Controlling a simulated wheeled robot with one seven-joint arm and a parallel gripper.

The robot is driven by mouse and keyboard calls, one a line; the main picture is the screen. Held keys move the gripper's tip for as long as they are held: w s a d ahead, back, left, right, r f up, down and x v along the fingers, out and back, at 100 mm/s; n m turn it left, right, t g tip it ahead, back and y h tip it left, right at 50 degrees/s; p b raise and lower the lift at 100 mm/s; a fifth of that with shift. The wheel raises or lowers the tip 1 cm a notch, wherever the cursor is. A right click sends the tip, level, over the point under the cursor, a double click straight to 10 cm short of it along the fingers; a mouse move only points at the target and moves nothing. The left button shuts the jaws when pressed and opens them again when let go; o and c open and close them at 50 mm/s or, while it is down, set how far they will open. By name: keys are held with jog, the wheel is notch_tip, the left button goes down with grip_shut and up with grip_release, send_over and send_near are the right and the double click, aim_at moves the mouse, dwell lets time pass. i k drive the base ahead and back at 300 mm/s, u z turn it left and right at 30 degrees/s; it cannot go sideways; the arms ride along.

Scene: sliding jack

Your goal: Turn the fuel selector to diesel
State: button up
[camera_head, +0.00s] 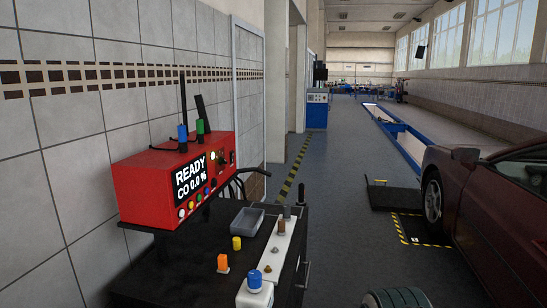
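A red analyser box (148,188) sits at the left by the tiled wall, on a dark cart. Its black display (189,178) reads "READY" and "CO 0.0 %". A small dark knob (221,158) on the right part of its front looks like the fuel selector. Its labels and pointer direction are too small to read. A row of small coloured buttons (199,198) runs below the display. My gripper is not in view, and nothing is seen touching the box or the knob.
The dark cart top (205,240) holds a grey tray (247,220), orange and yellow pieces (223,263), and a white strip (283,245) with knobs. A dark red car (495,195) stands at right. Grey floor (340,220) between them is mostly clear.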

aim_at(221, 160)
jog(key=z, duration=1)
jog(key=i, duration=2.25)
jog(key=u, duration=1.15)
jog(key=i, duration=0.6)
jog(key=u, duration=0.75)
